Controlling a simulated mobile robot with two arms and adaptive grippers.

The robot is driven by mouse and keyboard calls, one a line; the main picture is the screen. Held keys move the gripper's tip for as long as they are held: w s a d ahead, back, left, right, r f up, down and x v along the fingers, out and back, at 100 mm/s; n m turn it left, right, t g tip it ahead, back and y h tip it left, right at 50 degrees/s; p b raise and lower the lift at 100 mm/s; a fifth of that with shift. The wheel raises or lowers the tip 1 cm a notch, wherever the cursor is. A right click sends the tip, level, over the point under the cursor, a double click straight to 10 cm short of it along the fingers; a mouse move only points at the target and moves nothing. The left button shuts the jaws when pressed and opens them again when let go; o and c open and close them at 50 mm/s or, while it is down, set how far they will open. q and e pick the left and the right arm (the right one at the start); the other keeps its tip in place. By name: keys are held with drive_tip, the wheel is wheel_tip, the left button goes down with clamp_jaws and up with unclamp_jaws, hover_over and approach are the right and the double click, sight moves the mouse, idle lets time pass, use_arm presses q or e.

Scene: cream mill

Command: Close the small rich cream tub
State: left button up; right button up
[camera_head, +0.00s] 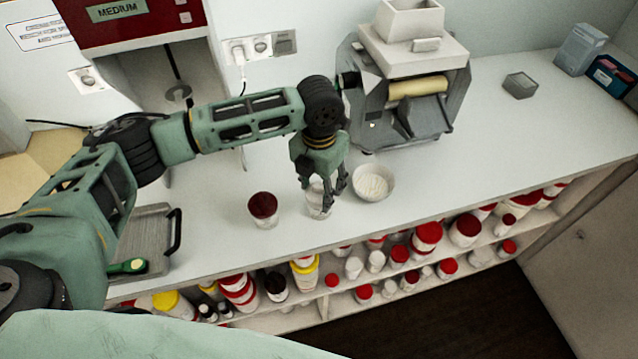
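A small whitish tub (315,203) stands on the counter, partly hidden by my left gripper (335,196). No lid shows on the part of it that I can see. My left gripper points down right at this tub, its fingers at the tub's right side and upper part. Whether the fingers touch or grip it is not clear. A second small tub with a dark red top (263,207) stands to the left, apart from the gripper. I cannot read a label on either tub. My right gripper is not in view.
A bowl of white cream (361,194) stands close to the right of the gripper. A roller mill (440,55) stands behind it. A grey tray (153,232) lies at the left. Shelves of tubs (427,237) run below the counter's front edge. The counter's right is mostly clear.

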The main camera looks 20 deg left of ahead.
use_arm(q)
drive_tip(key=o, duration=0.8)
drive_tip(key=shift+o, duration=0.7)
drive_tip(key=o, duration=0.4)
drive_tip(key=shift+c, duration=0.2)
drive_tip(key=shift+r, duration=0.15)
drive_tip(key=shift+r+p, duration=2.4)
drive_tip(key=shift+p, duration=0.2)
